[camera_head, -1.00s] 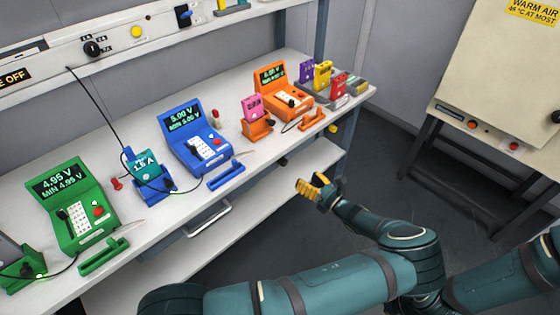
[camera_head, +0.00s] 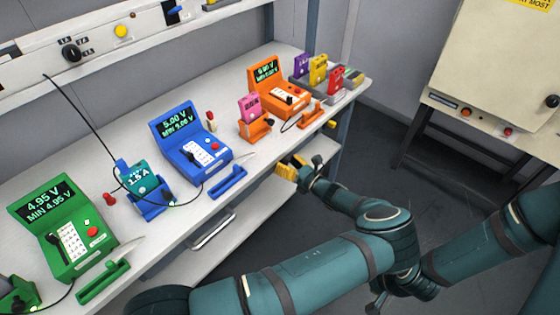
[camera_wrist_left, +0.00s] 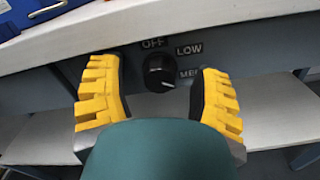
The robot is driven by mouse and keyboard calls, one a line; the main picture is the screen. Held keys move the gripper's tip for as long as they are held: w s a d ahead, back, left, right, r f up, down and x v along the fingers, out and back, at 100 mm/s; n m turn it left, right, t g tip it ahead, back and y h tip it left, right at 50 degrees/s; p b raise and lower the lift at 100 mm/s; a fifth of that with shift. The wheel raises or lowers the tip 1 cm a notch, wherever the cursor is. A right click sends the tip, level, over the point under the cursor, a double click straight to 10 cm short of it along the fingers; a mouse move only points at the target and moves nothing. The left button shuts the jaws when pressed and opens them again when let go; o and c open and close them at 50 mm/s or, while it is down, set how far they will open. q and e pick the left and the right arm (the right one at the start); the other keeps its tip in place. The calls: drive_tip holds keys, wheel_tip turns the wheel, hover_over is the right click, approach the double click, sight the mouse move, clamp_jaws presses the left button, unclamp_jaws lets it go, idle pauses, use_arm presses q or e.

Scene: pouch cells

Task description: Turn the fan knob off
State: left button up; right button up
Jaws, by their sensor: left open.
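The fan knob (camera_wrist_left: 159,73) is a round black knob on the grey front rail under the bench top in the left wrist view. Labels OFF, LOW and a partly covered MED stand around its upper and right side. A pale pointer mark on it appears to point right, toward the lower right; its exact setting is hard to read. My left gripper (camera_wrist_left: 160,95) is open, with one yellow finger on each side of the knob, apart from it. In the head view my left gripper (camera_head: 300,168) is at the bench's front edge and the knob is hidden. My right gripper is not visible.
A lower shelf (camera_head: 240,215) lies below. A warm-air cabinet (camera_head: 490,75) stands at right; the floor between is clear.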

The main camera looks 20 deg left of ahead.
use_arm(q)
drive_tip(key=shift+w+a, duration=0.1)
drive_tip(key=shift+a, duration=0.1)
clamp_jaws()
drive_tip(key=shift+n, duration=0.3)
drive_tip(key=shift+r+n, duration=0.1)
drive_tip(key=shift+n, duration=3)
unclamp_jaws()
drive_tip(key=shift+a, duration=0.1)
